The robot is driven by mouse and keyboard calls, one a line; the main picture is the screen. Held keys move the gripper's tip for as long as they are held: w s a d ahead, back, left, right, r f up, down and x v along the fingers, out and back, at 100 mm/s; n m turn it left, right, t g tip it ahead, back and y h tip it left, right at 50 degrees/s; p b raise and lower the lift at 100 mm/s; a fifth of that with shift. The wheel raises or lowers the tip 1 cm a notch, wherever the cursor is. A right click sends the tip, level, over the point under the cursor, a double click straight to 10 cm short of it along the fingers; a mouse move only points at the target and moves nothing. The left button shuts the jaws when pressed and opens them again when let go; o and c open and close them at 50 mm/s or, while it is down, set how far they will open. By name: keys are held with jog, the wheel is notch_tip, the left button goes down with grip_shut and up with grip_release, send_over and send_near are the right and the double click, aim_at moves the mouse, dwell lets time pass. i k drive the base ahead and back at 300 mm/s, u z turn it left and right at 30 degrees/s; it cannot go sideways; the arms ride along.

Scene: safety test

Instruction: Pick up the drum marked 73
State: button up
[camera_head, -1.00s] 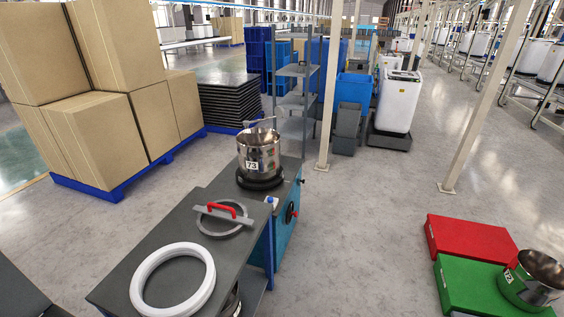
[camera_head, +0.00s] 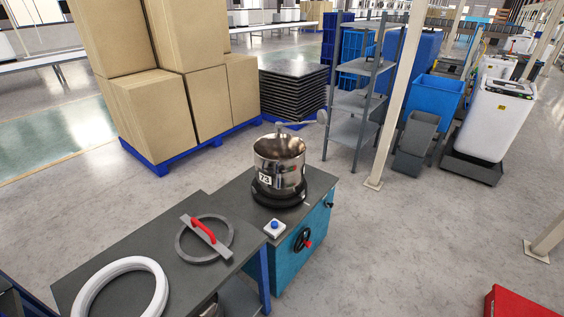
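The drum marked 73 (camera_head: 281,167) is a shiny metal, open-topped cylinder with a white label on its front. It stands upright on a round black base (camera_head: 279,194) on top of a teal cabinet with a dark top (camera_head: 322,180). A thin metal piece with a round end shows at the drum's back rim; I cannot tell whether it is attached to the drum. My gripper is not in view.
On the dark table (camera_head: 187,278) lie a white ring (camera_head: 84,291) and a grey ring tool with a red handle (camera_head: 206,233). Boxes on a blue pallet (camera_head: 160,163), a grey shelf (camera_head: 351,101) and a pale post (camera_head: 396,95) stand behind.

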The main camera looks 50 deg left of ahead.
aim_at(280, 157)
jog(key=u, duration=0.45)
jog(key=i, duration=1.75)
jog(key=u, duration=1.85)
jog(key=i, duration=1.1)
jog(key=u, duration=1.05)
